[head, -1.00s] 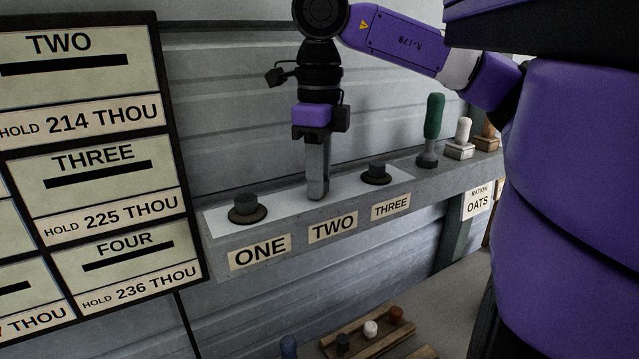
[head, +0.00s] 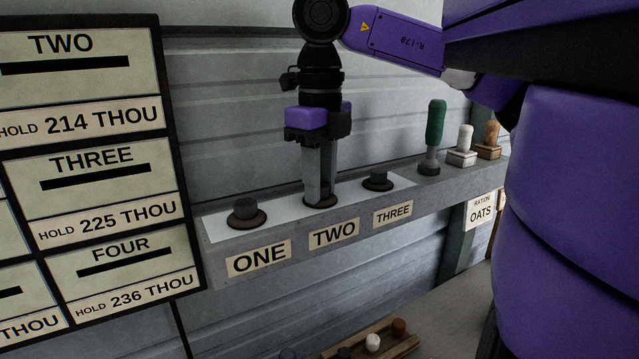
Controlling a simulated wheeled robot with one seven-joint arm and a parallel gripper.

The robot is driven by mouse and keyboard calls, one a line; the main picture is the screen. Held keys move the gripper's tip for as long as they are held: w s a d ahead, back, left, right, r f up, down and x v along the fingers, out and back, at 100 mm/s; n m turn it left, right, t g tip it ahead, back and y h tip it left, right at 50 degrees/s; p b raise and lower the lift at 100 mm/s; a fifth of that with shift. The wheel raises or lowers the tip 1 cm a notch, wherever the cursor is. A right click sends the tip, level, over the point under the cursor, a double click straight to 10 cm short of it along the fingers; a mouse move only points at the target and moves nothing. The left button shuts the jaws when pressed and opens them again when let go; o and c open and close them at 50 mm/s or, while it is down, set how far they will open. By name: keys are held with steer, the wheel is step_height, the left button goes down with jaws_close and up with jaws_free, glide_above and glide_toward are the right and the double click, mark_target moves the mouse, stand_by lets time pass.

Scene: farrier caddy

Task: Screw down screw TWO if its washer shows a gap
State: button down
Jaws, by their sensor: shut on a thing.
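My gripper (head: 320,194) points straight down over the TWO place on the shelf, above the TWO label (head: 334,233). Its fingers are shut on screw TWO, whose head they hide. The dark rim of its washer (head: 321,204) shows around the fingertips. I cannot tell whether there is a gap under that washer. Screw ONE (head: 245,208) stands to the left on its brown washer, and screw THREE (head: 378,178) stands to the right on its own.
A green-handled tool (head: 435,128) and stamps with white (head: 463,139) and brown (head: 491,136) handles stand at the shelf's right. A board of HOLD values (head: 100,170) hangs at left. A wooden tray (head: 357,352) with pegs sits below.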

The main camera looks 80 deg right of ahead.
steer(key=shift+f, duration=0.15)
steer(key=c, duration=1.3)
jaws_free()
steer(key=shift+r+p, duration=1.55)
steer(key=shift+r, duration=1.1)
